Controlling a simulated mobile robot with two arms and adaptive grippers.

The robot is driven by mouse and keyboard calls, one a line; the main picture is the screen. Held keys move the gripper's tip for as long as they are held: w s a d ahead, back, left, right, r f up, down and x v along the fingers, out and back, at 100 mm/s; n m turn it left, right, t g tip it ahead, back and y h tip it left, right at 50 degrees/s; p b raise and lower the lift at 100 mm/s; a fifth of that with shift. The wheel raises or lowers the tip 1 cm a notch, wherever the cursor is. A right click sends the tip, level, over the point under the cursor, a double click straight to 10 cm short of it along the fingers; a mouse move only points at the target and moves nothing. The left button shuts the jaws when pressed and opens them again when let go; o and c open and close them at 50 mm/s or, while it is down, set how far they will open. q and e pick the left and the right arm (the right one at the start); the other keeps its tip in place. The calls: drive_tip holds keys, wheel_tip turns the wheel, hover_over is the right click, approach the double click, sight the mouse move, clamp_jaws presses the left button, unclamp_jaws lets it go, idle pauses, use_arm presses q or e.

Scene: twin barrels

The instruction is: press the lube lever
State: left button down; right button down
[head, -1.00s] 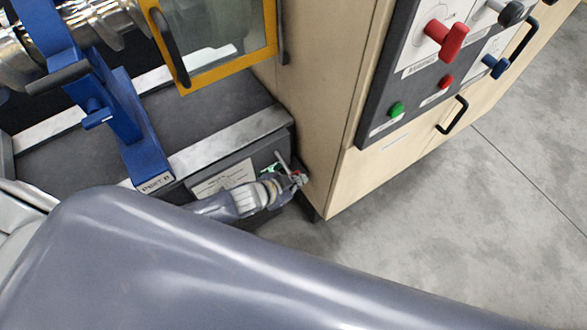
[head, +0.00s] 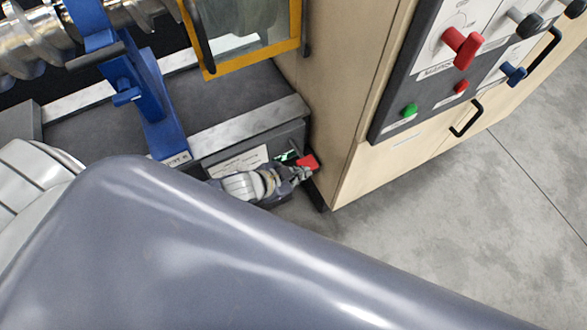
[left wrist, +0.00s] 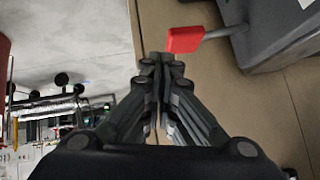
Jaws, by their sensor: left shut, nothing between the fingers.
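The lube lever has a red tip (head: 308,162), low beside the machine's dark base where it meets the wooden cabinet. In the left wrist view its red grip (left wrist: 186,39) sits on a metal rod that comes out of a grey box. My left gripper (head: 298,174) is right beside the red tip in the head view. In the left wrist view the left gripper's fingertips (left wrist: 162,62) are together, empty, just below and left of the red grip. I cannot tell whether they touch it. My right gripper is not in view.
The wooden cabinet (head: 345,120) stands right of the lever, with a control panel of red, green, black and blue controls. A blue bracket (head: 150,100) and a yellow-framed window (head: 245,40) are above the base. Grey floor (head: 480,230) is open at the right.

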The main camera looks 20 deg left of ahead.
use_arm(q)
drive_tip(key=shift+d+v, duration=0.15)
drive_tip(key=shift+v, duration=0.7)
drive_tip(key=shift+d+v, duration=0.15)
drive_tip(key=shift+v, duration=0.7)
drive_tip(key=shift+s, duration=0.15)
